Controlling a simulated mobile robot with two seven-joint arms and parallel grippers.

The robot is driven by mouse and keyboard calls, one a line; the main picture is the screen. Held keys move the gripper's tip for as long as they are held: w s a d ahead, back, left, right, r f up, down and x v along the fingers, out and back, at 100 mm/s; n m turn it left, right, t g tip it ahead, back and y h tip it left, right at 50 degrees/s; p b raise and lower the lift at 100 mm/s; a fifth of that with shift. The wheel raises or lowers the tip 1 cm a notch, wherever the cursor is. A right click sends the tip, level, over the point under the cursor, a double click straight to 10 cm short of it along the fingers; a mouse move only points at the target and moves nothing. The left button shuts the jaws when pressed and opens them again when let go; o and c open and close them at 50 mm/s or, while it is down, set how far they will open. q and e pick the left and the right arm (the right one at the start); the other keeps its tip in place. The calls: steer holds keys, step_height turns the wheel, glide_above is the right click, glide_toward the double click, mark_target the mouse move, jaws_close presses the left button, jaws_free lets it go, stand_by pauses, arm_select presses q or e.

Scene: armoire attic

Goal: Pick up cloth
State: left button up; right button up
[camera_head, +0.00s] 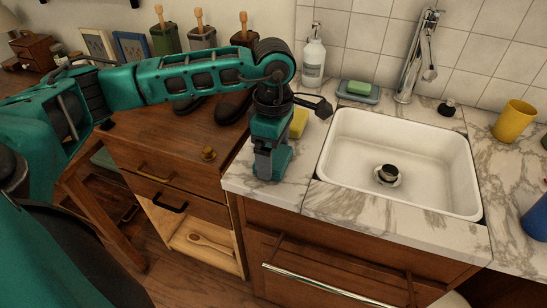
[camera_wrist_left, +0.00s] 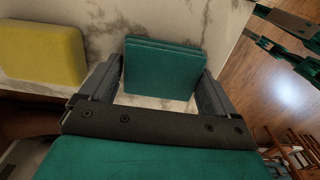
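A teal cloth (camera_wrist_left: 162,68), folded in flat layers, shows in the left wrist view on the pale marble counter. My left gripper (camera_head: 271,170) points down at the left end of the counter in the head view. Its two fingers stand on either side of the cloth in the wrist view, apart from each other. I cannot tell whether they touch its edges. In the head view the gripper hides most or all of the cloth. My right gripper does not show.
A yellow sponge (camera_head: 299,122) lies right beside my left gripper. A white sink (camera_head: 400,160) is to its right. A soap bottle (camera_head: 313,60), a soap dish (camera_head: 357,95) and a yellow cup (camera_head: 513,121) stand around it. A wooden cabinet (camera_head: 180,150) is at the left.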

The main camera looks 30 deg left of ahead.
mark_target(274, 154)
arm_select(q)
steer(key=c, duration=0.3)
step_height(274, 154, up, 20)
steer(key=p, duration=0.2)
stand_by(0.3)
